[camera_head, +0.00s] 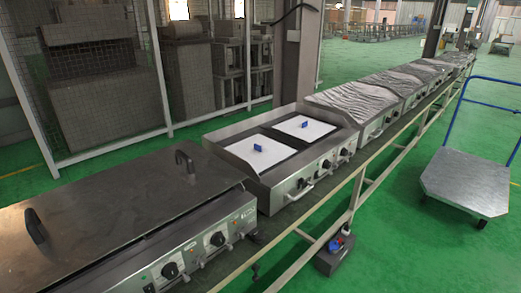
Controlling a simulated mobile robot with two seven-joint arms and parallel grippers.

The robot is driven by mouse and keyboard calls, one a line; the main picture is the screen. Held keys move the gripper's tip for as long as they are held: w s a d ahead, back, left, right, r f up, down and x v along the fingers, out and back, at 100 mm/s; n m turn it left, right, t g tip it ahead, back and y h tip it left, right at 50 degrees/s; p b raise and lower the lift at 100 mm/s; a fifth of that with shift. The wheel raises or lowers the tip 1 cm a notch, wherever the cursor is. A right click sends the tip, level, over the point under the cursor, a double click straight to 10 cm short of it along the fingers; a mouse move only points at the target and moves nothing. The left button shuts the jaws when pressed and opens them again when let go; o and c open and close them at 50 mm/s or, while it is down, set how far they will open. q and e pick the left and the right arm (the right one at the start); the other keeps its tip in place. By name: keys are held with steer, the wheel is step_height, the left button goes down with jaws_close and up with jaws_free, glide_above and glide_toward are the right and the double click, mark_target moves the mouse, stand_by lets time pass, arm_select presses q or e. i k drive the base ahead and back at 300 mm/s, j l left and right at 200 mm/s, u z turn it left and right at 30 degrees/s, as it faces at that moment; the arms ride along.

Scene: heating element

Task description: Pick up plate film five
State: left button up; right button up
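Two white film sheets lie on the dark cooking plates of an open steel griddle unit (262,188) in the middle of the line. The nearer white sheet (272,160) has a small blue tab (257,148) standing on it. The farther white sheet (318,134) also carries a blue tab (304,125). I cannot tell which sheet, if either, is plate film five, as no number can be read. Neither of my grippers is in view.
A unit with a dark lid and two black handles (110,222) stands in the near left. Several film-covered units (345,100) continue along the conveyor rail (340,200). A flat cart (463,180) stands at right on open green floor. A mesh fence (100,80) runs behind.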

mark_target(262, 152)
steer(key=i+l, duration=0.3)
steer(key=i+l+u, duration=0.1)
steer(key=i+l, duration=0.15)
steer(key=l, duration=0.25)
steer(key=i+l, duration=0.55)
steer(key=l, duration=0.25)
steer(key=i+l+u, duration=0.1)
steer(key=i+l, duration=0.2)
steer(key=l, duration=0.15)
steer(key=i+l, duration=0.25)
steer(key=l, duration=0.15)
